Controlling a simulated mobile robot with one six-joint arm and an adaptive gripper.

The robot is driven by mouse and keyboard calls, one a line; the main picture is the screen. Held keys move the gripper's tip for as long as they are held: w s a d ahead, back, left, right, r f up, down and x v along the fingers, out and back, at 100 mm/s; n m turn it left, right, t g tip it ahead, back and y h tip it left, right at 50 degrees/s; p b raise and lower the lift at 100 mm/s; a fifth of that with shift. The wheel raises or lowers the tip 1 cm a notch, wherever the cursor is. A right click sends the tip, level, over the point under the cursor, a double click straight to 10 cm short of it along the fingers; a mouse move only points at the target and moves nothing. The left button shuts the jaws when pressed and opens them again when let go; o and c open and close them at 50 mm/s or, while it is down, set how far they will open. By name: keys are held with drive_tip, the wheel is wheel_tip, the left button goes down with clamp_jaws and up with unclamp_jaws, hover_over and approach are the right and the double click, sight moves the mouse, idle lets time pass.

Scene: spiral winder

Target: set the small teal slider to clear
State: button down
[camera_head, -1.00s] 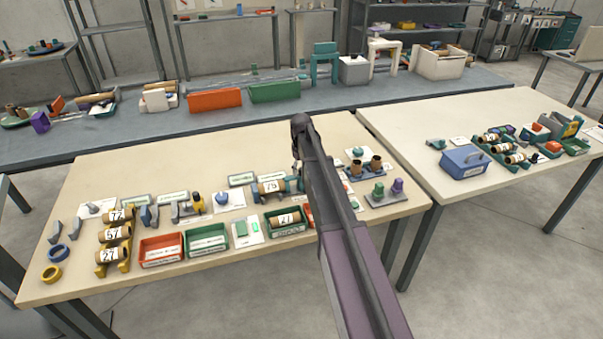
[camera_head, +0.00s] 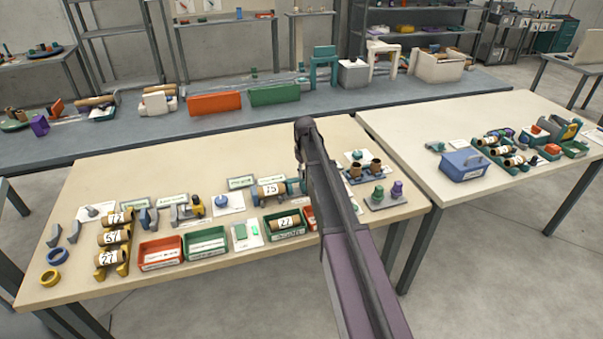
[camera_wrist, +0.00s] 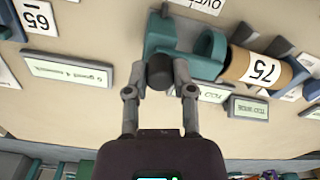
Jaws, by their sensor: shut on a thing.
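The small teal slider (camera_wrist: 200,58) shows in the wrist view as a teal block with a rounded upright part, beside a cardboard tube (camera_wrist: 262,68) marked 75. A short dark cylindrical knob (camera_wrist: 160,71) stands at its near side. My gripper (camera_wrist: 160,78) is shut on this knob, one fingertip on each side. In the head view the teal piece (camera_head: 293,187) shows at the right end of the 75 tube (camera_head: 270,189), partly hidden by my arm. My fingertips cannot be made out there. The slider's setting cannot be read.
Small label signs (camera_wrist: 68,69) stand close around the slider. A green tray (camera_head: 285,234) with a tube marked 27 and a red tray (camera_head: 161,263) lie nearer the front edge. Tube cups and pegs stand right of my arm. The table's back strip is clear.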

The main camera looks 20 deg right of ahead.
drive_tip(key=shift+c, duration=2.3)
unclamp_jaws()
drive_tip(key=shift+d, duration=0.35)
drive_tip(key=shift+a, duration=0.15)
drive_tip(key=shift+a, duration=0.1)
drive_tip(key=shift+a, duration=0.8)
wheel_tip(320, 180, up, 14)
drive_tip(key=p, duration=1.4)
drive_tip(key=s+a+f+m+b, duration=0.1)
drive_tip(key=s+f+b, duration=0.3)
drive_tip(key=s, duration=0.5)
drive_tip(key=s+a+f+m+b, duration=0.1)
drive_tip(key=s+a+f+b, duration=0.3)
drive_tip(key=s, duration=0.6)
drive_tip(key=s+a+f+m+b, duration=0.1)
drive_tip(key=s+a+f+b, duration=0.2)
drive_tip(key=s, duration=0.6)
drive_tip(key=shift+s+f+m+b, duration=0.3)
drive_tip(key=shift+s+f+b, duration=0.1)
drive_tip(key=shift+f+b, duration=0.7)
drive_tip(key=shift+s, duration=0.1)
